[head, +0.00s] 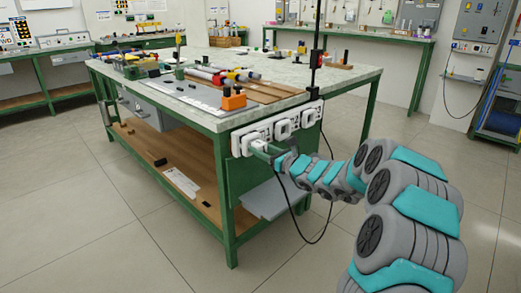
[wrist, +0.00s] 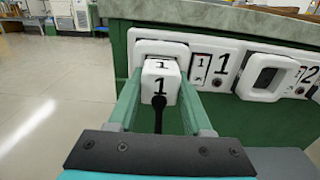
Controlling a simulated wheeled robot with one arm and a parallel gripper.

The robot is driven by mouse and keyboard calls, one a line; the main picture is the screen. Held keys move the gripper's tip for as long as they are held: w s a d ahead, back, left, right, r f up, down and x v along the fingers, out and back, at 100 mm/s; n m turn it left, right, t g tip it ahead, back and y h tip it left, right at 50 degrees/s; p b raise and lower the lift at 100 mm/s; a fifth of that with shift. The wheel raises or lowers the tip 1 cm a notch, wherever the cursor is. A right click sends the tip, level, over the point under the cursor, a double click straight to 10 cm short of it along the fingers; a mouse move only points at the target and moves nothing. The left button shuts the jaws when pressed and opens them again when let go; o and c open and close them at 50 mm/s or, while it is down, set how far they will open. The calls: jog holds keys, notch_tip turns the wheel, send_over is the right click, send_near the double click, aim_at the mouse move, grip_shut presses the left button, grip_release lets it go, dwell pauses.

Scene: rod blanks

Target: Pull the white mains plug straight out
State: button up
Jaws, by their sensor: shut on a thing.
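The white mains plug (wrist: 160,84) is marked 1 and sits in front of the left white socket (wrist: 145,50) on the green end of the workbench. My gripper (wrist: 160,92) has its green fingers on both sides of the plug, shut on it. A black cord (wrist: 158,115) leaves the plug's back toward my gripper's palm. In the head view my gripper (head: 265,149) reaches the left socket (head: 241,140) from the right. The plug's pins are hidden, so I cannot tell how deep it sits.
A second socket (wrist: 266,78) is to the right, with part of a label 2 beyond it. In the head view a third socket (head: 308,117) is farther right. A black cord (head: 318,238) hangs in a loop below the bench end. A grey shelf (head: 268,200) sits underneath. The floor is clear.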

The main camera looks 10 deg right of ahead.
grip_shut()
jog(key=shift+v, duration=2.6)
jog(key=shift+v, duration=2.9)
